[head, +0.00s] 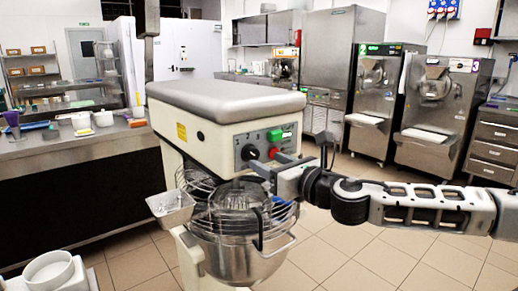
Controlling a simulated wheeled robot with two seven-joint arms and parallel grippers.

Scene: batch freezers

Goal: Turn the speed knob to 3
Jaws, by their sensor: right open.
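The cream planetary mixer (205,130) with a grey top stands in the middle of the head view. A red button (273,153) sits to the right of the knob, below a green switch (279,134). My right gripper (269,166) comes in from the right, open and empty, with its fingertips just below and right of the knob. It appears apart from the knob. My left gripper is not in view.
Below the panel are the wire guard (190,184), a small metal chute (170,207) and the steel bowl (240,262). A counter (100,150) with containers stands at the left. Batch freezers (373,105) stand at the back right. The tiled floor at the right is clear.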

